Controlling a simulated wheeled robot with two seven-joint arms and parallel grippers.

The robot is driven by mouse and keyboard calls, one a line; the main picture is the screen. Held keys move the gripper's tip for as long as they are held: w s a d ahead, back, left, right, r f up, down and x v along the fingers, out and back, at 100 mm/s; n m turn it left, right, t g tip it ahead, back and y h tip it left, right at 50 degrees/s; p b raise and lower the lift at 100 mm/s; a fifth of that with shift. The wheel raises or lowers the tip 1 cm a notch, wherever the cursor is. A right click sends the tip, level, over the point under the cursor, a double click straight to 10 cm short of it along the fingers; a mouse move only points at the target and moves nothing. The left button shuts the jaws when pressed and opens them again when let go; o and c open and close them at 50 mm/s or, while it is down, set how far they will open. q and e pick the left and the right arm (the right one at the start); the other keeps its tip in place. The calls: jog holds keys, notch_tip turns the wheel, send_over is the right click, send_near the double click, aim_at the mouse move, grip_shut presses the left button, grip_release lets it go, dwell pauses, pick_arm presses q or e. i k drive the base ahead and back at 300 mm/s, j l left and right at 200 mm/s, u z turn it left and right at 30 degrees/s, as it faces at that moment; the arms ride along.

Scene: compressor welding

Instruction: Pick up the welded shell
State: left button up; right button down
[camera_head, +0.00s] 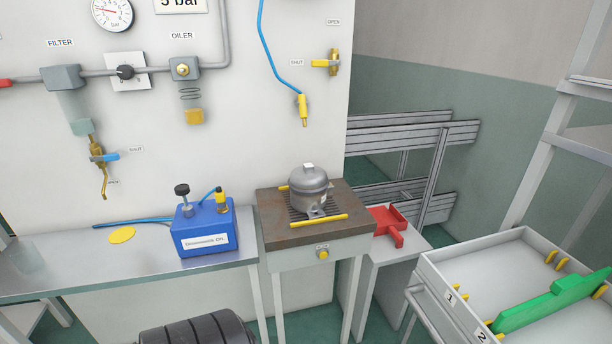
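The welded shell (309,189) is a grey metal, rounded compressor body with a small light cap on top. It stands upright on a dark slotted grate in the middle of the brown-topped welding table (277,234). A yellow bar (319,221) lies in front of it and another yellow piece shows behind it. Neither of my grippers shows in the head view, so nothing is seen touching the shell.
A blue oil box (204,230) stands on the grey bench (90,270) to the left. A red part (388,225) lies on a low stand right of the table. A white tray (450,262) with a green divider (550,301) is at right. A blue hose with a yellow nozzle (303,110) hangs above.

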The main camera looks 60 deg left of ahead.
aim_at(309, 186)
jog(key=u, duration=1.8)
